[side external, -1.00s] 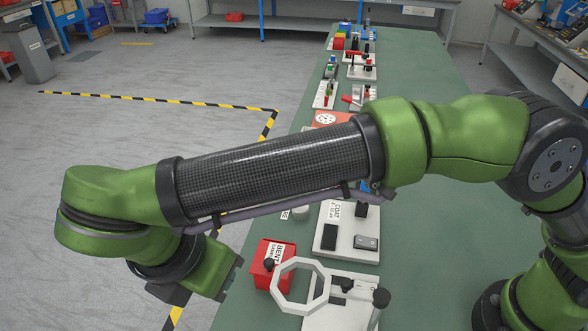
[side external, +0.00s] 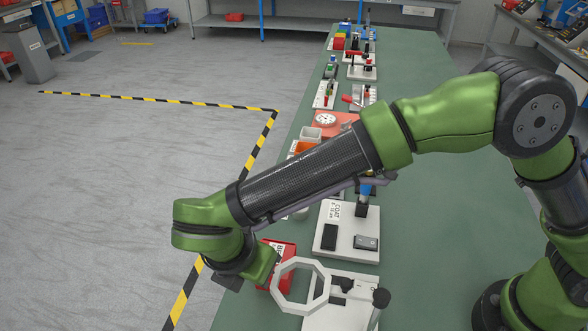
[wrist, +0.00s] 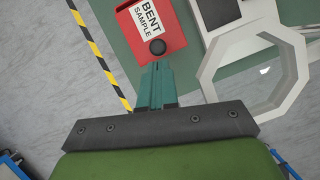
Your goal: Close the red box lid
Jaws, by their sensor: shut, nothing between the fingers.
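The red box (wrist: 172,20) is in the wrist view at top centre, with a white "BENT SAMPLE" label and a round black knob (wrist: 157,47) on its red upper face. Whether this lid is fully down or slightly raised I cannot tell. In the side view the red box (side external: 289,252) is partly hidden by my wrist. My gripper (wrist: 157,66) has its teal fingers together and empty, with the tips just beside the knob in the picture. Contact with the knob or lid cannot be made out. The fingers are hidden in the side view.
A pale octagonal ring (side external: 278,282) on a white fixture stands close right of the box. A white plate (side external: 345,253) with dark blocks lies behind it. The bench's left edge is close, with yellow-black floor tape (side external: 183,300) beyond. The green bench (side external: 440,240) is clear at right.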

